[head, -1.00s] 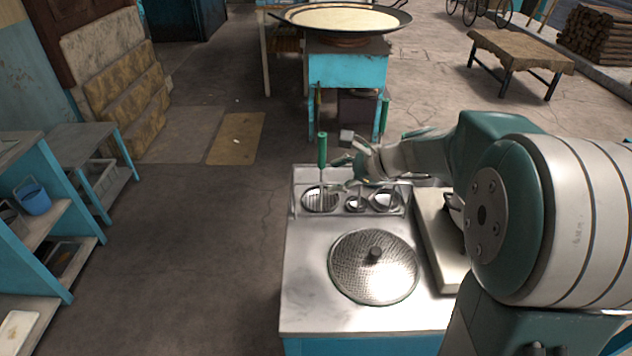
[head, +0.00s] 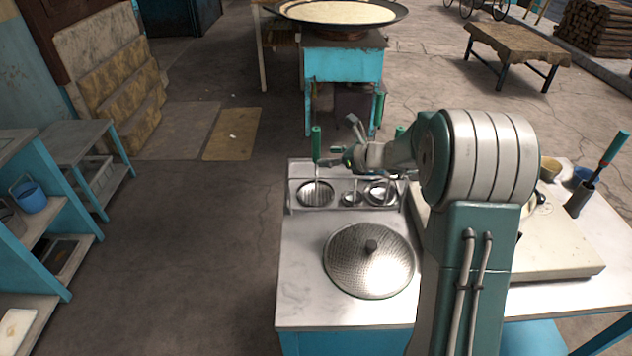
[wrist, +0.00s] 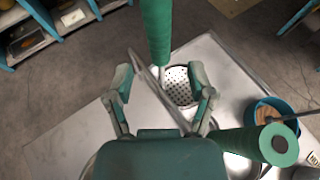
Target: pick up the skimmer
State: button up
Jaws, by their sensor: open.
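The skimmer stands upright in the rack at the back of the steel-topped stand. Its green handle (head: 316,143) points up and its perforated head (head: 316,193) sits low in the left rack opening. In the wrist view its handle (wrist: 157,30) and perforated head (wrist: 180,85) lie ahead of my gripper (wrist: 162,80). The fingers are open and spread to either side of the handle's lower end in the picture; I cannot tell if it is between them in depth. In the head view my gripper (head: 338,158) is just right of the handle.
Another green-handled utensil (wrist: 275,145) stands close on the right in the wrist view. The rack (head: 292,188) holds other round utensil heads. A domed perforated lid (head: 370,262) lies in front. A board (head: 565,258) is right of my arm. Floor at left is clear.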

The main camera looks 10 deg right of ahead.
aim_at(316, 156)
jog(key=x, duration=0.4)
jog(key=shift+w+a+f, duration=0.2)
jog(key=shift+w+a, duration=0.05)
grip_shut()
jog(key=shift+r, duration=0.15)
